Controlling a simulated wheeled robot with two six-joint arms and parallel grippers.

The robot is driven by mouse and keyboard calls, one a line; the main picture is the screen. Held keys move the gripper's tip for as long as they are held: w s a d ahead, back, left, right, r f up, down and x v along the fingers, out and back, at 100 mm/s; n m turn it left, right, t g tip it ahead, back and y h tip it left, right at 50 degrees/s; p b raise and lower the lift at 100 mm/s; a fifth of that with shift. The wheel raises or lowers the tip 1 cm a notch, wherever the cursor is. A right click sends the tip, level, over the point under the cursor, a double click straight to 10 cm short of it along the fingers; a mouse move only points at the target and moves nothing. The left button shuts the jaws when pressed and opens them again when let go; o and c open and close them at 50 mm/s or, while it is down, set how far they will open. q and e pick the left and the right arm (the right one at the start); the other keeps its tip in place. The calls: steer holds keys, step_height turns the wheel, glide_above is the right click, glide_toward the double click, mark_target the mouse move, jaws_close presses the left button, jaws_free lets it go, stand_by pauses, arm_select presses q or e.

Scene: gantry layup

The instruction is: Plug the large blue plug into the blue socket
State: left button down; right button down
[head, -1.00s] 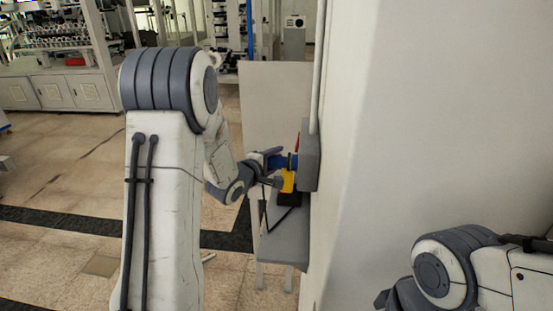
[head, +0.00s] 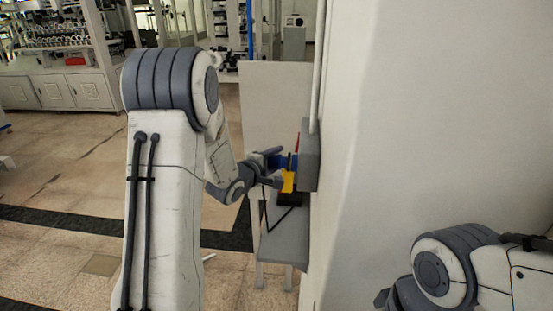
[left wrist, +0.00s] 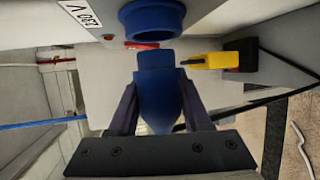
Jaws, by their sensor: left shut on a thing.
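My left gripper (left wrist: 157,115) is shut on the large blue plug (left wrist: 157,88), whose narrower front end points toward the wall box. The blue socket (left wrist: 152,20), a round blue ring, is straight ahead of the plug in the left wrist view. A small gap seems to show between plug and socket. In the head view, my left gripper (head: 270,168) is beside the grey wall box (head: 310,157), with blue showing between them. The head view does not separate plug from socket clearly. My right arm shows at the lower right, but its gripper is out of view.
A yellow piece (left wrist: 208,60) with a black block (left wrist: 241,55) sits just right of the plug in the wrist view. A red piece (left wrist: 140,45) is behind the plug. A grey shelf (head: 284,244) is below the box. A large white wall (head: 440,110) fills the right.

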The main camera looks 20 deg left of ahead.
arm_select(q)
steer(key=shift+w+d, duration=0.2)
steer(key=shift+d, duration=0.45)
steer(key=shift+w+d, duration=0.15)
steer(key=shift+d, duration=0.45)
steer(key=shift+c, duration=1.4)
jaws_free()
steer(key=shift+d, duration=0.1)
steer(key=shift+s+b, duration=0.1)
steer(key=shift+b, duration=0.2)
steer(key=b, duration=0.4)
glide_toward(277, 165)
steer(key=x, duration=0.4)
steer(key=shift+w, duration=0.4)
steer(key=shift+f, duration=0.1)
